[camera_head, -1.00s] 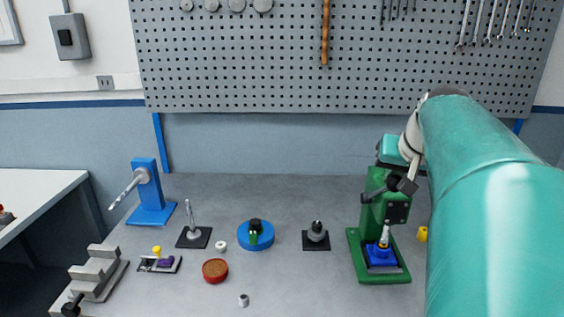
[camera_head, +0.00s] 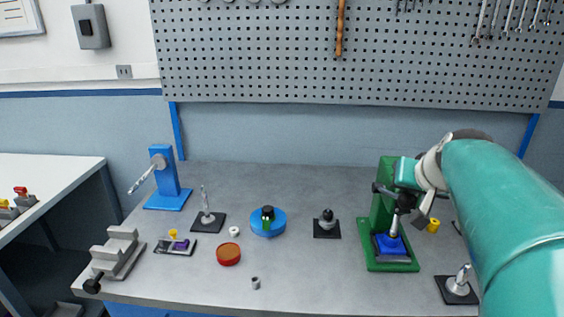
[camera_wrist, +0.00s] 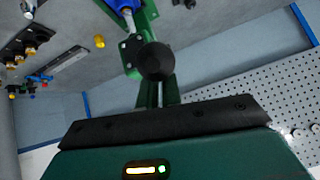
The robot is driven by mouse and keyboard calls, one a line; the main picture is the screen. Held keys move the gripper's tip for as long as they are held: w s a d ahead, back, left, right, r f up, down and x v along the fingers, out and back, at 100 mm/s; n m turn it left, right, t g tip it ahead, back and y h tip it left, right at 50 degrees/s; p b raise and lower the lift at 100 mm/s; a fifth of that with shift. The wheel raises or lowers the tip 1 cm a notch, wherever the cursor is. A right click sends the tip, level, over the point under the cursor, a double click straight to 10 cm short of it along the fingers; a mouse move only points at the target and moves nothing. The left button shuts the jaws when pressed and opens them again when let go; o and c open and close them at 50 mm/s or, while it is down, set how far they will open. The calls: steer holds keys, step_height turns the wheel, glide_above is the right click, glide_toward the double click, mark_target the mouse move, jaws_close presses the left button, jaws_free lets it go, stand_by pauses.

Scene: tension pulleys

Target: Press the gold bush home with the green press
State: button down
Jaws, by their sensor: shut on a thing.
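The green press (camera_head: 382,212) stands at the right of the bench. A blue block (camera_head: 388,245) sits on its base, with a pale, slim ram (camera_head: 394,224) reaching down to it. I cannot make out the gold bush; the spot under the ram is too small to tell. My gripper (camera_head: 412,208) is at the front right of the press, shut on the black knob of its lever (camera_head: 404,200). The round black knob (camera_wrist: 155,62) fills the middle of the wrist view. The blue block (camera_wrist: 122,5) shows at the top edge there.
A yellow cylinder (camera_head: 433,226) stands right of the press. A black plate with a silver post (camera_head: 459,284) is at the front right, near my arm. Left stand a dark post (camera_head: 327,220), a blue disc (camera_head: 272,229) and a red dish (camera_head: 228,254). The pegboard wall is behind.

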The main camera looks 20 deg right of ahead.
steer(key=s+a+r, duration=0.1)
steer(key=s+r, duration=0.4)
steer(key=r, duration=0.5)
steer(key=shift+s+a, duration=0.4)
steer(key=shift+s, duration=0.1)
steer(key=w+a+f+n+g+y, duration=0.1)
steer(key=a+f+n+y, duration=0.1)
steer(key=a+f, duration=0.6)
steer(key=w+a+f+n+y, duration=0.1)
steer(key=a+f+n, duration=0.3)
steer(key=a+f, duration=0.5)
steer(key=w+a, duration=0.1)
steer(key=a, duration=0.5)
steer(key=shift+a+g+y, duration=0.4)
steer(key=c, duration=1.8)
jaws_free()
steer(key=shift+n+g, duration=0.3)
steer(key=shift+n, duration=0.6)
steer(key=a+f, duration=0.1)
steer(key=s+a+f, duration=0.1)
steer(key=a+f, duration=0.1)
steer(key=s+a+f, duration=0.1)
steer(key=shift+a+f, duration=0.15)
steer(key=shift+f, duration=0.05)
steer(key=o, duration=0.3)
